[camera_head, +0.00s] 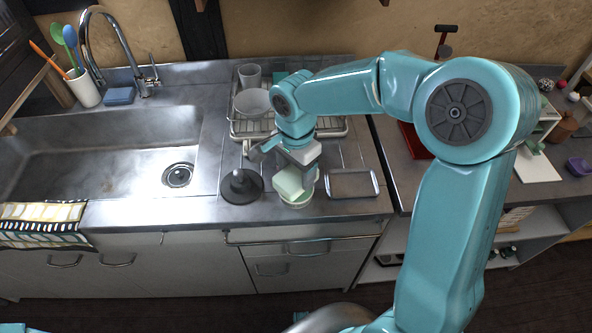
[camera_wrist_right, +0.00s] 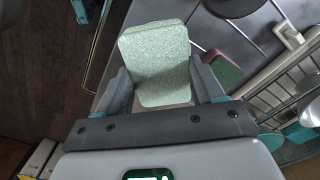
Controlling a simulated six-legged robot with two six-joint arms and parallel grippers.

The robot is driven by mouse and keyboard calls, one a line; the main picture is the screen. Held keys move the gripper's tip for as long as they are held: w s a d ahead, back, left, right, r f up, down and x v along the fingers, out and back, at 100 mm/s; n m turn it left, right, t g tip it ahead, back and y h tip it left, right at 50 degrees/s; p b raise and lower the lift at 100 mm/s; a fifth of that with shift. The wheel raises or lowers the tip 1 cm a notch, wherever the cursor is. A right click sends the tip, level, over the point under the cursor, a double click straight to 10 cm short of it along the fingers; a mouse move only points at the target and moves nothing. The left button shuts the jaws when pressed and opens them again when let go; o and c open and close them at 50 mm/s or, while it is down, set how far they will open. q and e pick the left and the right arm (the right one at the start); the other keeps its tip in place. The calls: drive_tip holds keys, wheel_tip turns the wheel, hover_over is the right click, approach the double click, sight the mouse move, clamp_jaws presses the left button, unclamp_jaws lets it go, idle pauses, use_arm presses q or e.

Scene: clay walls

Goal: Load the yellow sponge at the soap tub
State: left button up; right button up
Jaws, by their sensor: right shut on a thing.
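My right gripper (camera_head: 303,165) is shut on a sponge (camera_head: 288,183) that looks pale green rather than yellow. In the right wrist view the sponge (camera_wrist_right: 155,60) sits between the two fingers of the gripper (camera_wrist_right: 163,88). In the head view it is at a small round pale tub (camera_head: 297,203), which looks like the soap tub. The sponge and gripper hide most of the tub. I cannot tell whether the sponge touches what is inside. The tub cannot be made out in the wrist view. My left gripper is not in view.
A dark disc with a knob (camera_head: 241,188) stands left of the tub, and an empty metal tray (camera_head: 353,184) lies to its right. A dish rack (camera_head: 333,127) with bowls is behind. The sink (camera_head: 100,150) lies left. A blue sponge (camera_head: 119,96) rests by the faucet.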

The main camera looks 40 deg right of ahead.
sight(296, 174)
drive_tip(key=shift+r+p, duration=1.45)
drive_tip(key=shift+r, duration=0.85)
drive_tip(key=shift+f, duration=0.1)
